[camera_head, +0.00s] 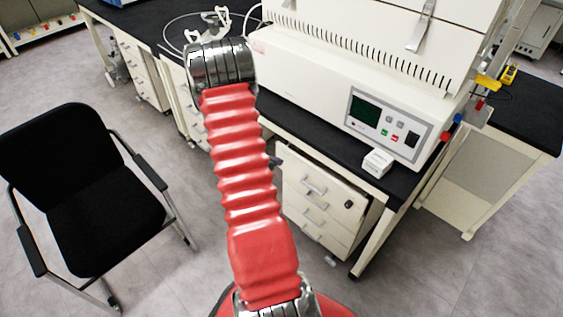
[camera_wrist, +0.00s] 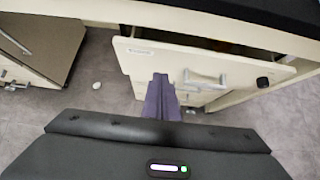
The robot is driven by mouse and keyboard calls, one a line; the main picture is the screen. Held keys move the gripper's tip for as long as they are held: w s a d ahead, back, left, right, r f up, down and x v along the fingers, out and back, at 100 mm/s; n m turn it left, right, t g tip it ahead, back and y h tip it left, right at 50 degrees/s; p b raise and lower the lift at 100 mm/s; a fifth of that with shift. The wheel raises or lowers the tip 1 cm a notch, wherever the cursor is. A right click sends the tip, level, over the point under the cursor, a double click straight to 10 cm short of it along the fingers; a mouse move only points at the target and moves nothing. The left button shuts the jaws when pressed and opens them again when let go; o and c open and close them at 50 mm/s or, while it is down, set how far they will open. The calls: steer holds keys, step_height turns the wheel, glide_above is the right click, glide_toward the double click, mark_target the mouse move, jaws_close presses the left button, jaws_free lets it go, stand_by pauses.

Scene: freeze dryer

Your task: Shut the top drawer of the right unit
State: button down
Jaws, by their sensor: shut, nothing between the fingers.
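The right unit is a cream drawer cabinet under the black bench. Its top drawer (camera_head: 318,184) stands out from the unit. In the wrist view the top drawer's front (camera_wrist: 145,58) is seen from above, with part of its inside showing behind the front edge. A metal handle (camera_wrist: 205,79) and a black lock are on that front. My gripper (camera_wrist: 160,77) is shut and empty, its dark purple fingers pointing at the front just left of the handle. I cannot tell whether the tips touch it. In the head view my red-sleeved arm hides most of the gripper.
The freeze dryer (camera_head: 345,85) stands on the black bench above the unit, with a small white box (camera_head: 377,162) by the bench edge. A bench leg (camera_head: 380,238) is right of the unit. A black chair (camera_head: 95,205) is at left. Other drawer units (camera_head: 140,70) are farther left.

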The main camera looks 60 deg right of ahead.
steer(key=shift+v, duration=2.65)
steer(key=w+a+r+m+t+y, duration=0.1)
steer(key=w+a+r+m, duration=0.25)
steer(key=a+r, duration=0.6)
steer(key=w+a+r+m+t, duration=0.1)
steer(key=w+a+r+m, duration=0.1)
steer(key=a+r+m, duration=0.5)
steer(key=s+a+r+m+t+y, duration=0.1)
steer(key=a+r, duration=0.4)
steer(key=a, duration=0.6)
steer(key=s+a+r+m+t+y, duration=0.1)
steer(key=s+a+r+t+y, duration=0.1)
steer(key=a, duration=0.9)
steer(key=s+a+r+m+t+y, duration=0.2)
steer(key=a+r+y, duration=0.3)
steer(key=a+r, duration=0.3)
steer(key=a+t, duration=0.1)
steer(key=a, duration=0.2)
steer(key=shift+t, duration=0.3)
